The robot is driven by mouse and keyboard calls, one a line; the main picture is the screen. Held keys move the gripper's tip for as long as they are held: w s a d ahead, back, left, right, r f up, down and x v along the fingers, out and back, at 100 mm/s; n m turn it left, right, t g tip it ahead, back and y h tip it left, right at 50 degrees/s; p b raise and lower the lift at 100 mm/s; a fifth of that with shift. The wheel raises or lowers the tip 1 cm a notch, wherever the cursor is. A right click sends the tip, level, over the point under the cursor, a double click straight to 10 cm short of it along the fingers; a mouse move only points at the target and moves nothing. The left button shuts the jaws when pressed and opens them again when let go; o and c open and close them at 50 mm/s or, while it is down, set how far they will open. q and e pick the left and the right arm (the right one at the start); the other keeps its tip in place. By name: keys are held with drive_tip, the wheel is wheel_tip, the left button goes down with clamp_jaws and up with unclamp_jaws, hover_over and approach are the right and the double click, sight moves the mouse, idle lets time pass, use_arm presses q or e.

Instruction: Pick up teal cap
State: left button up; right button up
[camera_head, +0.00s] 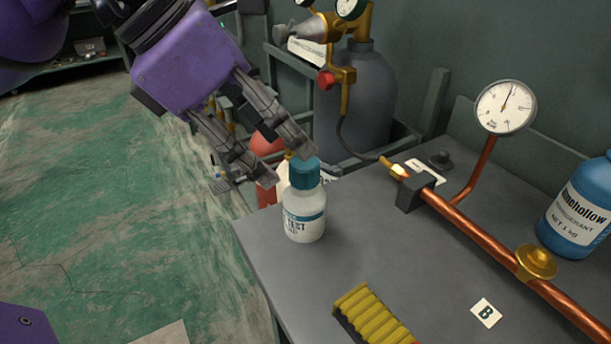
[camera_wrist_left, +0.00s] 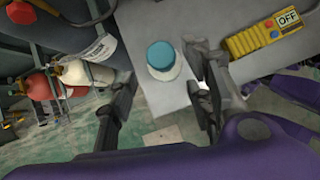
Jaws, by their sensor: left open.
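The teal cap (camera_head: 305,172) sits on top of a white bottle (camera_head: 304,220) with a teal "TEST" label, upright near the left corner of the grey bench. My left gripper (camera_head: 292,168) is open, with its fingers above and left of the cap in the head view. In the left wrist view the teal cap (camera_wrist_left: 161,55) shows from above, ahead of the left gripper (camera_wrist_left: 160,110) and between the lines of its two fingers. Nothing is between the fingertips. I cannot tell whether a finger touches the cap. My right gripper is not in view.
The grey bench (camera_head: 400,240) carries a copper pipe (camera_head: 470,225) with a gauge (camera_head: 505,107), a yellow ribbed block (camera_head: 372,315), a "B" card (camera_head: 486,313) and a blue bottle (camera_head: 578,215). A grey gas cylinder (camera_head: 358,100) stands behind. Bench around the white bottle is clear.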

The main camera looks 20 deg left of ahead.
sight(296, 161)
use_arm(q)
drive_tip(key=x, duration=0.4)
drive_tip(key=shift+w+d+f, duration=0.25)
drive_tip(key=shift+w, duration=0.1)
drive_tip(key=c, duration=0.9)
